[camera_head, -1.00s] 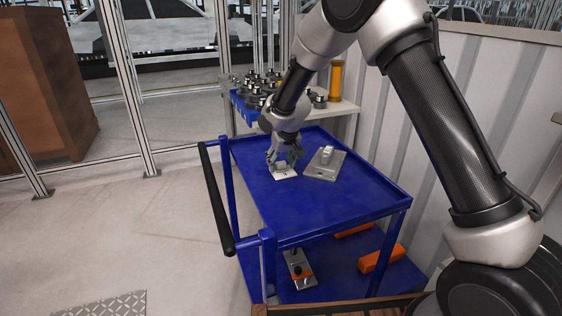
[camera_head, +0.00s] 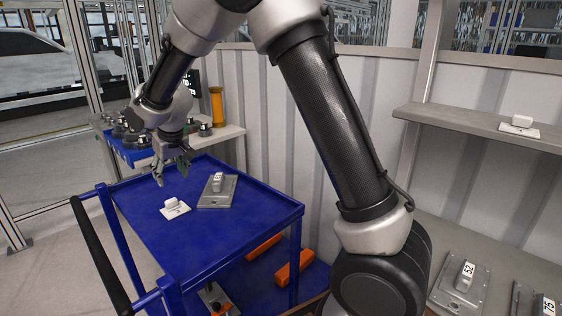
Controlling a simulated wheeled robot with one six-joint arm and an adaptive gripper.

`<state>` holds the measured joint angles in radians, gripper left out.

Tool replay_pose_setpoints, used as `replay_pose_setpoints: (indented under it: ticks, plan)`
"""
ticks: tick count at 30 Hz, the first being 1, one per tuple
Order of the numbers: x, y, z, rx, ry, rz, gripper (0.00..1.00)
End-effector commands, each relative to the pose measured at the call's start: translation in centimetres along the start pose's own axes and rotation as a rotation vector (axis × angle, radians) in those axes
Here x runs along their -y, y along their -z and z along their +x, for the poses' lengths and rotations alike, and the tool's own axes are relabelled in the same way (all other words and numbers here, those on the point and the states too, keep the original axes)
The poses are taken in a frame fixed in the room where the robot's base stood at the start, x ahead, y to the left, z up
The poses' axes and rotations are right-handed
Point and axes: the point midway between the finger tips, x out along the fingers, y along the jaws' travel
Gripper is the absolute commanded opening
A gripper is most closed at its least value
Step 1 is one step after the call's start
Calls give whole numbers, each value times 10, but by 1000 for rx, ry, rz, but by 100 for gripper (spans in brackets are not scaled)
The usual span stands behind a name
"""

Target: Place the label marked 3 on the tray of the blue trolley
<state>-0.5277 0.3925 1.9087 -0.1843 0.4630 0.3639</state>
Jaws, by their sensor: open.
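A small white label (camera_head: 175,208) with a raised block lies on the tray of the blue trolley (camera_head: 235,237), toward its left side. Its marking is too small to read. My gripper (camera_head: 172,177) is open and empty just above and behind the label, apart from it. A grey metal plate with an upright marked block (camera_head: 217,190) stands on the same tray, right of the label.
A shelf on the right wall holds another white label (camera_head: 519,125). Below it are grey plates marked 52 (camera_head: 464,278) and 75 (camera_head: 546,306). Orange blocks (camera_head: 295,267) lie on the trolley's lower shelf. A side table with metal parts (camera_head: 130,137) stands behind. The tray's front is clear.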

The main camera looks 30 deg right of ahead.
Motion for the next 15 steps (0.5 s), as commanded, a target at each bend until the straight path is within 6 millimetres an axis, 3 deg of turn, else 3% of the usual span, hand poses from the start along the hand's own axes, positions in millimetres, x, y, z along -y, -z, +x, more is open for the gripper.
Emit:
replay_pose_setpoints:
  ticks: [4,7,11,15]
  plan:
    - [-31,-11,-38,-7,-15,31,57]
    - [-71,-36,-89,-8,-36,69,57]
    - [-122,-95,-158,-1,-65,127,57]
    - [-158,-172,-219,5,-88,187,57]
